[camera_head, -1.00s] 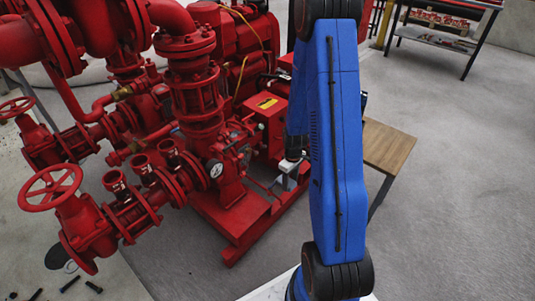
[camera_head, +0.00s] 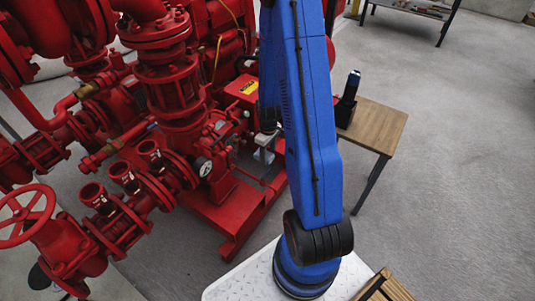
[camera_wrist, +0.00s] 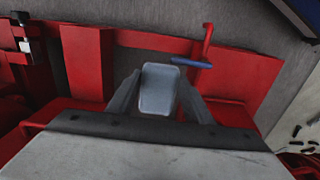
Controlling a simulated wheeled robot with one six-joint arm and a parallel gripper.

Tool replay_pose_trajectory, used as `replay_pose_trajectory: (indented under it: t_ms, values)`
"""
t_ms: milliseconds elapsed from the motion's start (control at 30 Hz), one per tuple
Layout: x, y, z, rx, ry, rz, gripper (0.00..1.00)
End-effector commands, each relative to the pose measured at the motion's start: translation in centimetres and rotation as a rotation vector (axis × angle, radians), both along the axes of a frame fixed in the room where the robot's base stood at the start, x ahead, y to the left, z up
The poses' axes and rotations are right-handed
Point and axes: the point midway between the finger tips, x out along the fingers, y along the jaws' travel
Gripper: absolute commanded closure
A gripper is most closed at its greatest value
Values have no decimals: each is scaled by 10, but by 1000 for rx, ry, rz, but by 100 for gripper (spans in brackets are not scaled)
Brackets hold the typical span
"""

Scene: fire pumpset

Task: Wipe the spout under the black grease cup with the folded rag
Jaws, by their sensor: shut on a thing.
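In the wrist view my gripper (camera_wrist: 160,76) is shut on a pale grey-blue folded rag (camera_wrist: 158,92), which sits between its two grey fingers. Below the rag is the red metal of the pumpset. A small black cap (camera_wrist: 20,18) with a pale metal piece under it shows at the upper left of the wrist view, apart from the rag. It may be the black grease cup; I cannot make out the spout clearly.
The red pumpset (camera_head: 170,90) with pipes, valves and a handwheel (camera_head: 25,222) fills the left. A wooden table (camera_head: 375,122) with a black upright object (camera_head: 348,98) stands right of my arm. A red lever with a blue grip (camera_wrist: 192,62) is near the rag.

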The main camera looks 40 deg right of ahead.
Motion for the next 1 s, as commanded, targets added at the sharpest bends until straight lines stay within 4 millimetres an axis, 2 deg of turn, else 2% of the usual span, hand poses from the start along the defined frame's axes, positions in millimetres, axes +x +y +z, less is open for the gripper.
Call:
replay_pose_trajectory:
  t_ms: [267,1000]
  values:
    - [9,3,0,0,-2,1,67]
    - [62,22,0,0,-2,1,67]
